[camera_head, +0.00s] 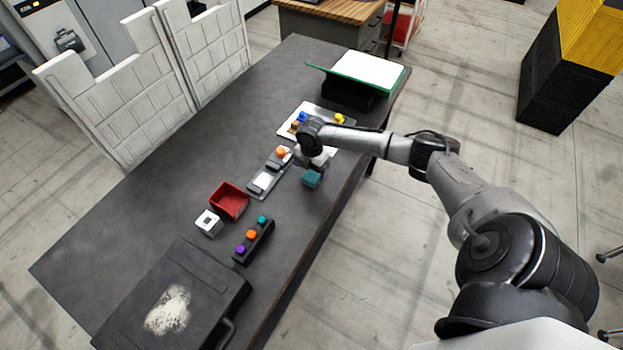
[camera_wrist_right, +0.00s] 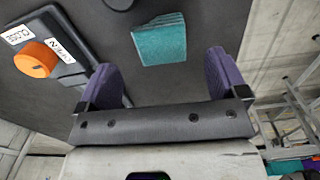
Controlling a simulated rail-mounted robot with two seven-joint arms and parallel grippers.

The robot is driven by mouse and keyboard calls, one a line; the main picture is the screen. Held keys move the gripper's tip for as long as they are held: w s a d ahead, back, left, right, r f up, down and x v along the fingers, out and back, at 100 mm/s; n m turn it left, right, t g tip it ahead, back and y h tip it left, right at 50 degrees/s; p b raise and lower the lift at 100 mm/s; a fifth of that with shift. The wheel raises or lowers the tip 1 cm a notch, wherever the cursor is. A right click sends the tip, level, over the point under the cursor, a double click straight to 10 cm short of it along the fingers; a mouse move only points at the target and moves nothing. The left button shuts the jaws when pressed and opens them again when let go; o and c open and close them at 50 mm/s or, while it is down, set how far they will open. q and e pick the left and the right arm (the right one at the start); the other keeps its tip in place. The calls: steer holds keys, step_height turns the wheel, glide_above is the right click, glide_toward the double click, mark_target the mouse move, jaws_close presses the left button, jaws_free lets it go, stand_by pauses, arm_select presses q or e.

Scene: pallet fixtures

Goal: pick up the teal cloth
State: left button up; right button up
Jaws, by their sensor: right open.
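The teal cloth (camera_head: 311,179) is a small folded block on the dark table, near its right edge. It also shows in the right wrist view (camera_wrist_right: 160,40), beyond the fingertips and about midway between them. My right gripper (camera_wrist_right: 162,78) is open and empty, its two purple fingers spread apart with the cloth ahead of them, not between them. In the head view the right gripper (camera_head: 322,168) is just above and beside the cloth, partly hidden by its own wrist. My left gripper is not in view.
A grey fixture with an orange knob (camera_head: 281,152) stands left of the cloth; the labelled knob also shows in the wrist view (camera_wrist_right: 36,60). A white tray (camera_head: 288,131) lies behind.

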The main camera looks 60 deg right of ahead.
mark_target(312, 176)
steer(key=shift+a+f, duration=0.15)
steer(key=shift+f, duration=2.5)
steer(key=c, duration=1)
steer(key=shift+r, duration=0.1)
steer(key=shift+r, duration=0.6)
step_height(312, 176, up, 2)
steer(key=shift+r, duration=0.25)
steer(key=s+d+r+p, duration=0.1)
steer(key=s+d+r, duration=0.3)
steer(key=s+r, duration=0.3)
steer(key=s, duration=0.4)
steer(key=shift+r, duration=0.1)
